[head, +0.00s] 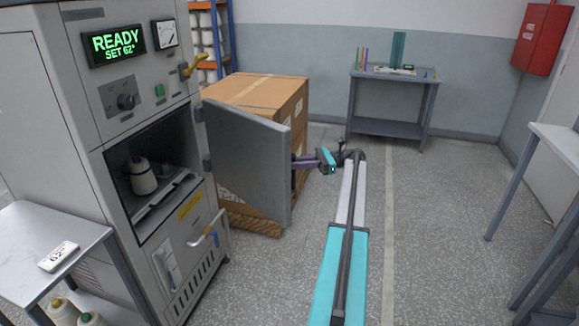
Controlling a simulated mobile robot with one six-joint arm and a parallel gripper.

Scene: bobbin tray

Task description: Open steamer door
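The steamer is the tall grey cabinet (85,125) on the left. Its grey door (248,160) stands wide open, swung out to the right from the hinges beside the chamber opening. Inside the dark chamber, a white bobbin (142,178) with a dark band stands on a rack (165,195). My gripper (299,162) is at the far side of the door, just past its right edge. The door may hide its fingertips, and I cannot tell whether they touch the door or how far apart they are.
A cardboard box (250,92) on a pallet stands close behind the door. A small bench (380,77) stands at the back and a table (560,140) at right. The floor between is clear.

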